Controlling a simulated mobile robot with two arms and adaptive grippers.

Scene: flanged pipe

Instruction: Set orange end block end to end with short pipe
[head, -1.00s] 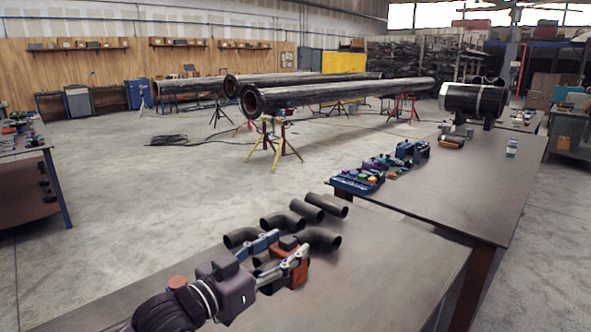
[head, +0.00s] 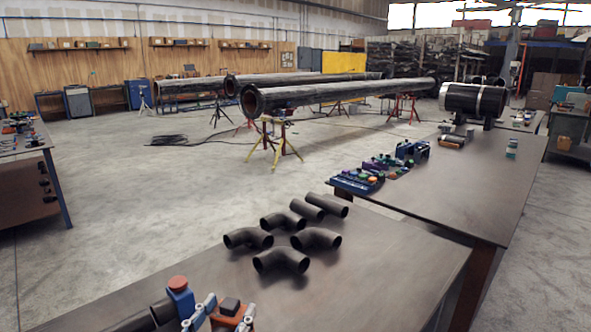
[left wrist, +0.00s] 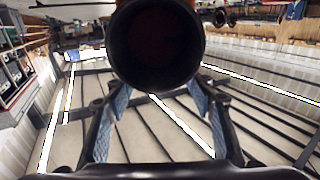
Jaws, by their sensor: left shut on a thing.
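The orange end block (head: 222,321), with a dark piece on top, is at the bottom edge of the head view. My left gripper (head: 227,312) is shut on it, with a grey finger on either side. A dark short pipe (head: 148,318) lies at the bottom left, beside a blue block (head: 181,300) with a red knob. The orange block is right of the blue block; whether anything touches is cut off or hidden. In the left wrist view, a dark round end (left wrist: 155,45) fills the top centre above the fingers (left wrist: 160,115). My right gripper is out of view.
Several dark elbow pipes (head: 280,260) and a straight pipe (head: 326,205) lie on the near table (head: 370,265). The table's right front is clear. A second table (head: 460,190) behind holds small coloured parts (head: 358,180) and a large black-and-white cylinder (head: 475,100).

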